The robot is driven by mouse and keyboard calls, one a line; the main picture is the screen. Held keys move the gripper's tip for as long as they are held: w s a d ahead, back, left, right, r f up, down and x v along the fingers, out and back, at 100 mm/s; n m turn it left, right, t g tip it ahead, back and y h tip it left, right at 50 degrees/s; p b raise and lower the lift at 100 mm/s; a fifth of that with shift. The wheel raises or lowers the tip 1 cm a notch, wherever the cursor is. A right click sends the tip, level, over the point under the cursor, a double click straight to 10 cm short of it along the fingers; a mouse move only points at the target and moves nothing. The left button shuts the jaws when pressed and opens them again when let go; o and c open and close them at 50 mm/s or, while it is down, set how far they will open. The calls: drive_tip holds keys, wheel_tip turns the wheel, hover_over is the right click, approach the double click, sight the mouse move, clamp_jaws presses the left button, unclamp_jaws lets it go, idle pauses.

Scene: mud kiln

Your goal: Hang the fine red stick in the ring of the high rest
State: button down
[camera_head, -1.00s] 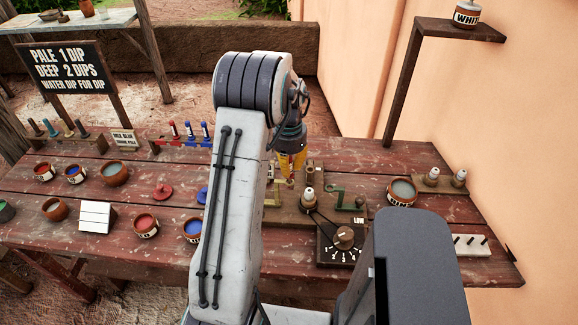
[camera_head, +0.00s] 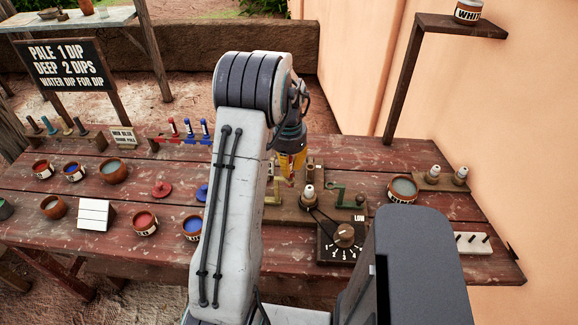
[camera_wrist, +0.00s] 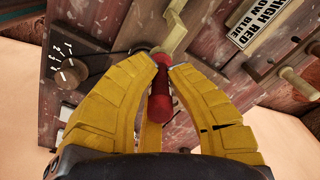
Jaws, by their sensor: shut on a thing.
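My gripper (camera_wrist: 163,66) has yellow fingers shut on the red stick (camera_wrist: 160,100), which runs lengthwise between them in the wrist view. In the head view my gripper (camera_head: 291,163) points down over the table, just behind the white-topped peg on the board. A yellow bracket (camera_wrist: 173,30), which looks like a rest, lies just beyond the stick's far end in the wrist view. In the head view the yellow bracket (camera_head: 272,192) is partly hidden by my arm. A green bracket (camera_head: 345,197) stands to its right. I cannot tell whether the stick's end is in a ring.
A dial box (camera_head: 342,240) and a white-topped peg (camera_head: 309,193) are close to my gripper. A water pot (camera_head: 402,189) stands to the right. A rack (camera_head: 184,139) with a red and two blue sticks is at the back. Paint pots crowd the left.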

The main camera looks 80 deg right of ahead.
drive_tip(key=shift+f+b, duration=0.4)
drive_tip(key=shift+f, duration=0.1)
idle(0.4)
drive_tip(key=c, duration=0.7)
unclamp_jaws()
drive_tip(key=shift+o, duration=0.2)
drive_tip(key=shift+r, duration=0.15)
drive_tip(key=shift+r+p, duration=2.75)
drive_tip(key=shift+r, duration=0.9)
